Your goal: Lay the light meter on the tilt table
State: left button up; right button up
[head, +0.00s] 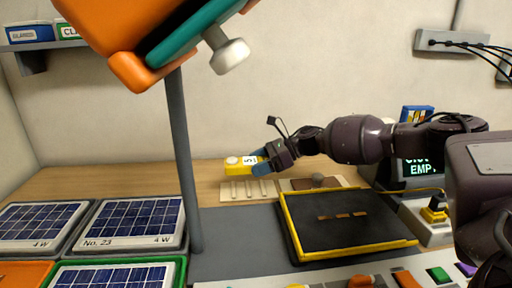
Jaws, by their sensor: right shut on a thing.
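The light meter (236,165) is a small yellow block with a white dome and a black-and-white label. My right gripper (262,163) has blue fingertips and is shut on its right end, above the back of the bench. I cannot tell how high it is held. The tilt table (399,242) seems to be the black plate with a yellow rim, to the right and nearer than the gripper. A few small brown strips lie across its middle. My left gripper is out of view.
A grey post (184,160) stands left of the meter, with a large orange and teal head (140,40) overhead. Solar panels (134,221) fill the left front. Pale wooden holders (250,189) lie below the meter. A display (421,167) stands at right.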

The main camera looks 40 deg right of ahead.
aim_at(258, 189)
notch_tip(258, 189, down, 6)
jog(key=shift+r+b, duration=0.1)
jog(key=shift+b, duration=0.2)
jog(key=shift+f, duration=0.2)
jog(key=o, duration=1)
